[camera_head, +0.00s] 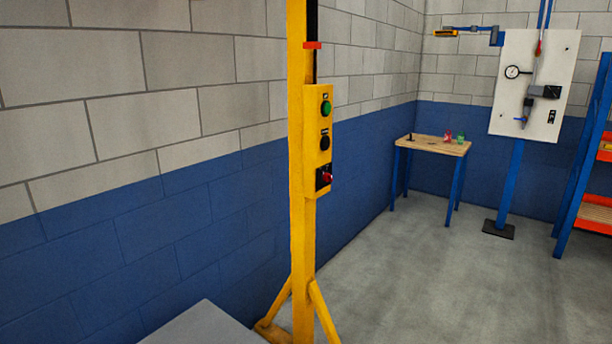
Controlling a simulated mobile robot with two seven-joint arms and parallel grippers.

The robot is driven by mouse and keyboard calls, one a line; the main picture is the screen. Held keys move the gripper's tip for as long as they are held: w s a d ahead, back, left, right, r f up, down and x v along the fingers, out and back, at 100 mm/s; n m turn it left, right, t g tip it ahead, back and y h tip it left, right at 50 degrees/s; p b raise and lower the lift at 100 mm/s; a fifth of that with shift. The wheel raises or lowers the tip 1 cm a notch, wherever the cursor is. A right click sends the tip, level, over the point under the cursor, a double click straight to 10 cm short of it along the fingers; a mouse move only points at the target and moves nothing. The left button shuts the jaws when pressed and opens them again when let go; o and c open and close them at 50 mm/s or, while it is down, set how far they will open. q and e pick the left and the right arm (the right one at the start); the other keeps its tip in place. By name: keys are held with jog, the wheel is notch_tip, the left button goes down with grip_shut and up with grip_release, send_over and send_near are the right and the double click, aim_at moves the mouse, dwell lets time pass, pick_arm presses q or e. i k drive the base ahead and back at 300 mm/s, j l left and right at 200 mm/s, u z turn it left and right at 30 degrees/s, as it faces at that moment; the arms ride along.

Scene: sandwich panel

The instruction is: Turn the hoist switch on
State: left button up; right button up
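A yellow hoist control box (318,145) is fixed to a yellow upright post (302,235) near the middle of the view. Its face is turned to the right and shows a green button (326,108) at the top, a black button or knob (324,143) in the middle and a red knob (325,177) at the bottom. The small markings beside them are too small to read. Neither of my grippers is in view.
The post stands on splayed yellow feet (320,312) before a grey and blue block wall (150,180). A grey flat surface (203,325) is at the bottom left. A wooden table (425,146), white panel (510,115) and blue rack (580,165) stand behind open floor (430,270).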

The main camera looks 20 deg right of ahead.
aim_at(326, 177)
jog(key=i+l+u, duration=0.1)
jog(key=l, duration=0.2)
jog(key=i+l+u, duration=0.1)
jog(key=l, duration=0.2)
jog(key=i+l+u, duration=0.15)
jog(key=l, duration=0.15)
jog(key=i+l, duration=0.1)
jog(key=l, duration=0.2)
jog(key=i+l, duration=0.1)
jog(key=l, duration=0.2)
jog(key=i+l, duration=0.1)
jog(key=l, duration=0.2)
